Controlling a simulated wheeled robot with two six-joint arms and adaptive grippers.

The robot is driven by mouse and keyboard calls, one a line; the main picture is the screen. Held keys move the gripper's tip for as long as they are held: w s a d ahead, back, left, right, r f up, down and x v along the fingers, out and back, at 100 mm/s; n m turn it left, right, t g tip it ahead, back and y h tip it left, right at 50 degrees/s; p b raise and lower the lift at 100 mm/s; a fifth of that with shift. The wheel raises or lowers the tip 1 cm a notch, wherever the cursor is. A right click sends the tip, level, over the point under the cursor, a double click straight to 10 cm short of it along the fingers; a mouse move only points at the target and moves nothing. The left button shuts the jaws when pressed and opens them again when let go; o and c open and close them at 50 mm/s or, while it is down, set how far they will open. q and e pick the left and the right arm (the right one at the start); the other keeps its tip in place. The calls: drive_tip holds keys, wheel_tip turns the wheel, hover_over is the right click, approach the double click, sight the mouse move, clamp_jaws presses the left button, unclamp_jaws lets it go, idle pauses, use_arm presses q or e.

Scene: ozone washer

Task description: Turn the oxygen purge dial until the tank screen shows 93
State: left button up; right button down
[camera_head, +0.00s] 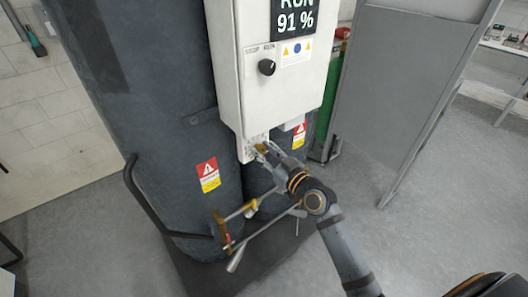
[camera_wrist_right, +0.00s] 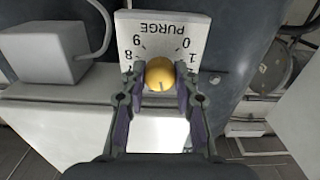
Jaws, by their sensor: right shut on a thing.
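The oxygen purge dial is a yellow round knob (camera_wrist_right: 160,74) on a white plate marked PURGE (camera_wrist_right: 165,32), with numbers around it, upside down in the right wrist view. My right gripper (camera_wrist_right: 160,80) is shut on the dial, one finger on each side. In the head view the right gripper (camera_head: 262,150) reaches the underside of the white control box and largely hides the dial. The tank screen (camera_head: 294,18) on the box reads RUN and 91 %. My left gripper is not in view.
A black selector knob (camera_head: 267,67) sits on the box front. Large dark tanks (camera_head: 150,110) stand behind and left. Pipes with a valve handle (camera_head: 228,240) run below my right arm. A grey panel (camera_head: 405,90) stands at right; open floor lies between.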

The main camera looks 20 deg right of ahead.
drive_tip(key=shift+m+p, duration=0.55)
drive_tip(key=shift+m, duration=2.25)
drive_tip(key=c, duration=1)
unclamp_jaws()
drive_tip(key=shift+s+d+f, duration=0.1)
drive_tip(key=shift+s+d, duration=0.05)
drive_tip(key=shift+s, duration=0.2)
drive_tip(key=v, duration=0.6)
drive_tip(key=shift+s, duration=0.4)
drive_tip(key=shift+d, duration=0.15)
